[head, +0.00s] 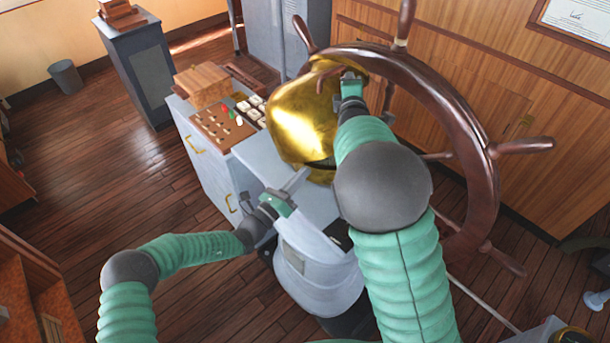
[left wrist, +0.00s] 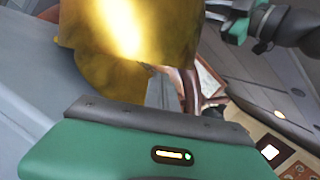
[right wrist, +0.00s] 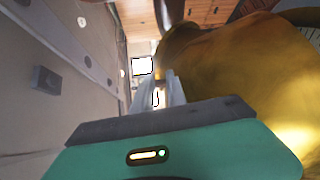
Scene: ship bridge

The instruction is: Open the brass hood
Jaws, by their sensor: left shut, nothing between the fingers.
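The brass hood (head: 302,115) is a shiny golden dome in front of the ship's wheel. A dark gap shows along its lower edge, and I cannot tell how far it is lifted. It also fills the top of the left wrist view (left wrist: 125,40) and the right side of the right wrist view (right wrist: 235,70). My left gripper (head: 296,184) is shut and empty, low beside the hood's near left edge. I cannot tell whether it touches. My right gripper (head: 350,78) is at the hood's upper right side, near the wheel. Its fingers are largely hidden in the head view.
The large wooden wheel (head: 477,150) stands close on the right, with spokes around my right arm. A grey cabinet (head: 205,165) on the left carries a peg board (head: 222,125) and a wooden box (head: 203,86). Open plank floor (head: 90,165) lies farther left.

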